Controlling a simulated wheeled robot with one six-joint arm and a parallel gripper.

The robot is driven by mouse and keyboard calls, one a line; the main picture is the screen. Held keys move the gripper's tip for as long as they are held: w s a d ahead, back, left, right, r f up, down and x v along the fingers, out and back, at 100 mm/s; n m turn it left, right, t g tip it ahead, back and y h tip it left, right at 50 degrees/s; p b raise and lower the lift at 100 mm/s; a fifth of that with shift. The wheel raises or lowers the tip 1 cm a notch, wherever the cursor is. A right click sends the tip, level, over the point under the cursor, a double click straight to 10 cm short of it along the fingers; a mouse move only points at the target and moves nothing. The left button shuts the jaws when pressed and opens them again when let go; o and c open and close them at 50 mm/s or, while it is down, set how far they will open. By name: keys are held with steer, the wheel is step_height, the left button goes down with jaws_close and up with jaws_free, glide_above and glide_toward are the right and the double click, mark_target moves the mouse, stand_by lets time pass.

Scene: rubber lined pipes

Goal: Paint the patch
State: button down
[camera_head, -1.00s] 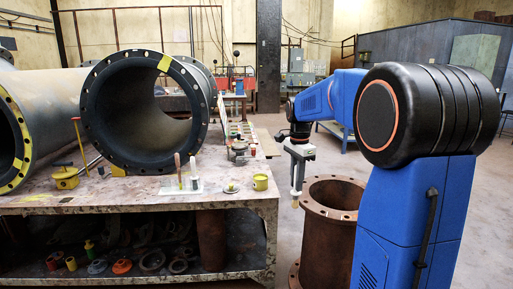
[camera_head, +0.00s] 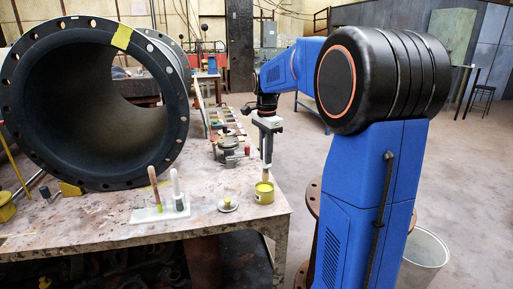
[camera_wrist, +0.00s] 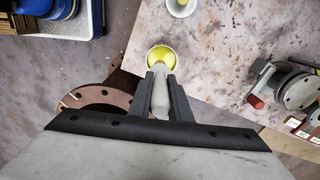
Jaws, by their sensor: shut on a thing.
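My gripper (camera_head: 267,128) is over the right edge of the workbench. It is shut on a pale-handled brush (camera_wrist: 160,95), which points down. In the wrist view, the brush lies between the two dark jaws (camera_wrist: 161,85) and its far end overlaps a yellow paint cup (camera_wrist: 163,52). In the head view, the brush's lower end is at the mouth of the yellow cup (camera_head: 264,194), and its tip is hidden. I cannot tell whether it touches paint. A large dark-lined pipe (camera_head: 92,115) lies on the bench, with a yellow square (camera_head: 122,37) on its top rim.
A white holder (camera_head: 160,212) with two upright tools stands left of the cup. A small round dish (camera_head: 228,205) sits between them. A metal fixture (camera_head: 230,152) stands behind the cup. A rusty flange (camera_wrist: 95,98) is below the bench edge. A bucket (camera_head: 424,255) stands at right.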

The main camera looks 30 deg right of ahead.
mark_target(265, 170)
steer(key=shift+w+f, duration=0.2)
steer(key=shift+f, duration=2.8)
steer(key=shift+f, duration=0.6)
steer(key=shift+r, duration=3.55)
steer(key=shift+s, duration=0.1)
